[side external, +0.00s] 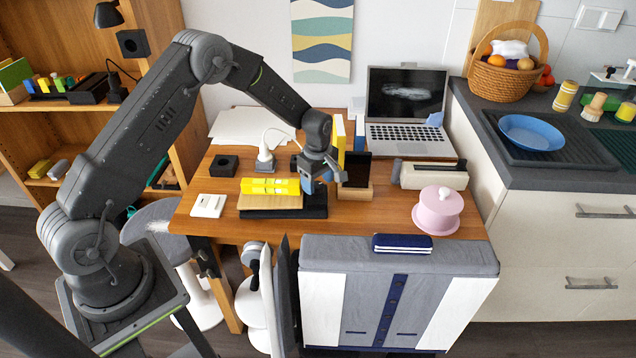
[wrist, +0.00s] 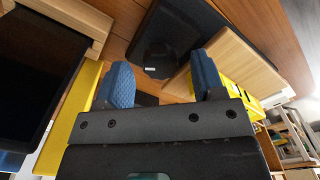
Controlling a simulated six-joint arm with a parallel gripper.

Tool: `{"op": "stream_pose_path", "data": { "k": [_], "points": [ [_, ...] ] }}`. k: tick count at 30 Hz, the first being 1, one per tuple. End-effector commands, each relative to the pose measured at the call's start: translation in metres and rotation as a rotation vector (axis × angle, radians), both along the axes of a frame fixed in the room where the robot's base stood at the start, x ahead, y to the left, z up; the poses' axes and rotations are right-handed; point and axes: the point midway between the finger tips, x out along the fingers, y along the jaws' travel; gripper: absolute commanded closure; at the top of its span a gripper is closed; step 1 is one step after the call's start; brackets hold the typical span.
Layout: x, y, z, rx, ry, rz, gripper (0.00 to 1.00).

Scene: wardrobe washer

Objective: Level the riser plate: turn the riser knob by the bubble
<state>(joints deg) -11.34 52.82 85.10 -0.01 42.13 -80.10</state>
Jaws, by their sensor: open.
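The wooden riser plate (side external: 268,202) lies over a black base (side external: 312,211) on the desk, with a yellow bar (side external: 270,186) on top. The plate (wrist: 238,62), the black base (wrist: 172,38) and part of the yellow bar (wrist: 246,97) also show in the wrist view. My gripper (side external: 322,180) hangs just right of the plate's right end. In the wrist view my gripper (wrist: 162,82) has its two blue fingers apart, with nothing clearly held between them. I cannot make out the riser knob or the bubble in either view.
A dark phone-like screen on a wooden stand (side external: 357,190) is close right of my gripper. A yellow upright (side external: 340,140) stands behind it. A white charger (side external: 265,158), black block (side external: 224,166), laptop (side external: 405,138) and pink lidded pot (side external: 437,212) are around.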

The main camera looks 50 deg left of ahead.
Motion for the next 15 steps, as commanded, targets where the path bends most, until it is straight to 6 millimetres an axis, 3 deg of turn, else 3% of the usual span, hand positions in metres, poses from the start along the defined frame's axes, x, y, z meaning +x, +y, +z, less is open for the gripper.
{"op": "stream_pose_path", "data": {
  "k": [12,15],
  "points": [
    [0.0001,0.0000,-0.0096,0.000,-0.001,0.000,0.37],
    [0.0001,0.0000,-0.0094,0.000,-0.001,0.000,0.46]
  ]
}}
